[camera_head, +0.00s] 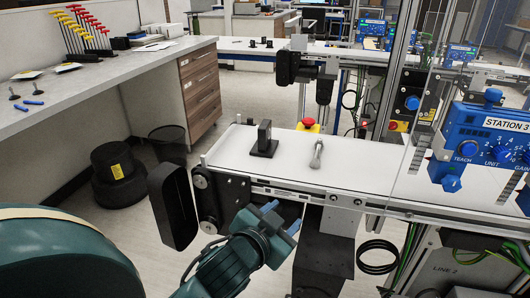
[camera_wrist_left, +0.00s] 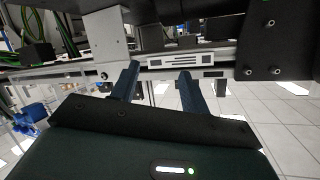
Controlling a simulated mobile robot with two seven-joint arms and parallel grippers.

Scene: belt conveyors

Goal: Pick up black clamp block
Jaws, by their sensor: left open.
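The black clamp block (camera_head: 264,140) stands upright on its flat base on the white belt, near the belt's left end, in the head view. My left gripper (camera_head: 281,218) is in front of the conveyor's near side, lower than the belt surface and apart from the block. Its two blue fingers are open with nothing between them. In the left wrist view the open fingers (camera_wrist_left: 158,80) point at the conveyor's side rail, and the block does not show. My right gripper is not in view.
A red and yellow emergency button (camera_head: 308,125) is at the belt's far edge. The conveyor's side rail (camera_head: 300,192) is between my gripper and the belt top. A workbench (camera_head: 100,75) stands at left.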

